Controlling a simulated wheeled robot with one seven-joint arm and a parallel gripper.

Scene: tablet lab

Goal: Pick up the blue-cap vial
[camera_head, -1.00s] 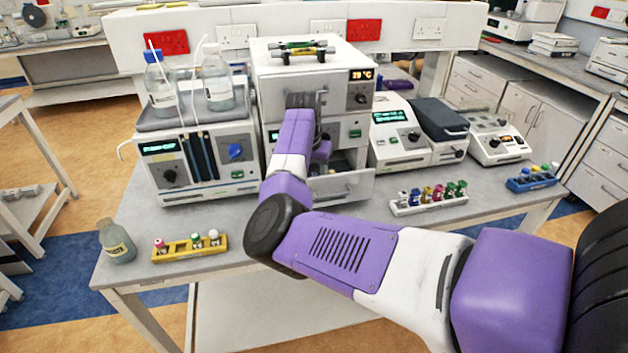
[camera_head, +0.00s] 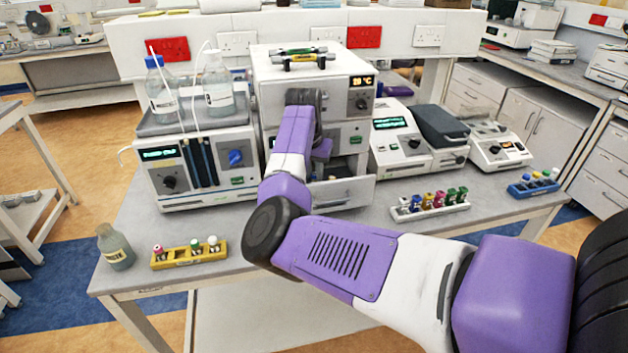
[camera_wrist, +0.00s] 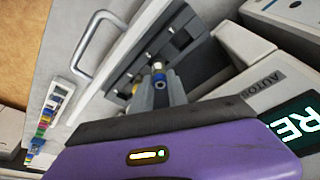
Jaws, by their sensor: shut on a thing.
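In the wrist view my gripper (camera_wrist: 157,94) is shut on a small vial with a blue cap (camera_wrist: 159,79). The vial is between the fingertips, over the open drawer, which has a dark rack inside. Whether its base is clear of the rack cannot be told. The drawer (camera_head: 345,192) also shows in the head view, pulled out at the front of the oven-like unit.
A white rack (camera_head: 432,212) with several coloured-cap vials stands right of the drawer. A yellow rack (camera_head: 184,258) and a bottle (camera_head: 115,248) stand at the front left. A blue rack (camera_head: 533,188) is at the right.

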